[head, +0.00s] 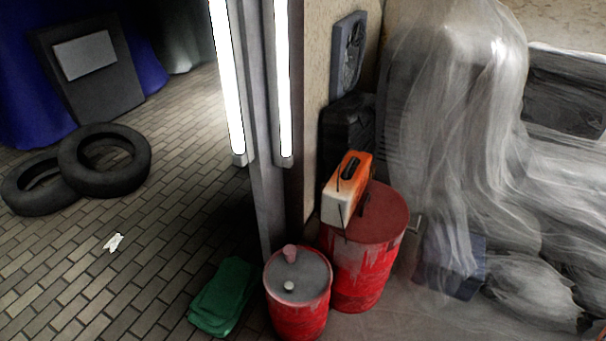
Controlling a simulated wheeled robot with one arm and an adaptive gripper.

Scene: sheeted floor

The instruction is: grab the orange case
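The orange case (348,187) stands upright on top of the larger red barrel (376,214), near its left edge. It has an orange top and side, a pale front face and a dark handle on top. A thin dark rod or strap shows along its front. My gripper is not in the head view.
A smaller red barrel (299,312) with a grey lid stands in front, left of the larger one. A green folded sheet (222,295) lies beside it. A post with light tubes (284,80) rises behind. Sheeted furniture (455,120) fills the right.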

